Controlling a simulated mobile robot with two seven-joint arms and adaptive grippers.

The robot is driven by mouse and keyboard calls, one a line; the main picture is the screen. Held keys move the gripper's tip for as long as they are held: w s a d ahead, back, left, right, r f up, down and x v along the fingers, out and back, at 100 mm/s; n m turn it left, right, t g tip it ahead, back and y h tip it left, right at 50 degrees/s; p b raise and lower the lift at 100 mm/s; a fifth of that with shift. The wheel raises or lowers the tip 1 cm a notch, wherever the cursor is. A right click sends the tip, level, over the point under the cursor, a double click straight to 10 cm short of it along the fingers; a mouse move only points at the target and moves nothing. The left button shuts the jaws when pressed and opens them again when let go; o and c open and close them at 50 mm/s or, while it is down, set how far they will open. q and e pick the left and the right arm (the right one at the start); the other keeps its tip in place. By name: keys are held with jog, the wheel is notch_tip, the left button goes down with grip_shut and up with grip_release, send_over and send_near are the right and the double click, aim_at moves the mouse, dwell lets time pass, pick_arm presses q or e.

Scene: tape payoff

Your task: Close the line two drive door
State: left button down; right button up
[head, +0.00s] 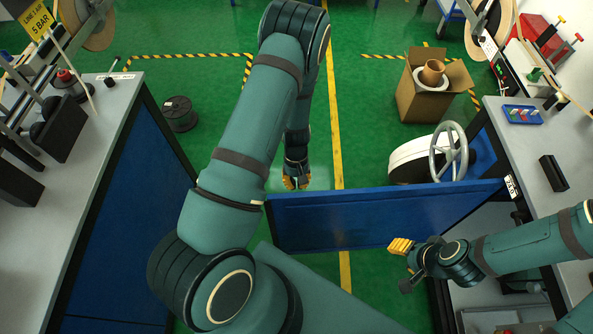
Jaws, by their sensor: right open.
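The blue drive door (385,217) stands open from the right-hand machine, reaching left across the aisle from its hinge side near the bench corner. Its free edge is near the picture's middle. My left gripper (296,184) points down just beyond the door's top left corner; contact and finger gap cannot be made out. My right gripper (403,262) is open and empty on the near side of the door, by the open cabinet (478,315). Part of the cabinet's inside is hidden by my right arm.
A white reel (408,160) and handwheel (450,150) stand beyond the door. A cardboard box (425,100) is behind them. A black spool (180,114) lies on the floor.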

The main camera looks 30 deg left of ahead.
pick_arm(q)
jog(key=shift+s+d+r, duration=0.15)
jog(key=shift+s+d, duration=0.9)
jog(key=shift+s, duration=0.25)
jog(key=shift+s+d, duration=0.1)
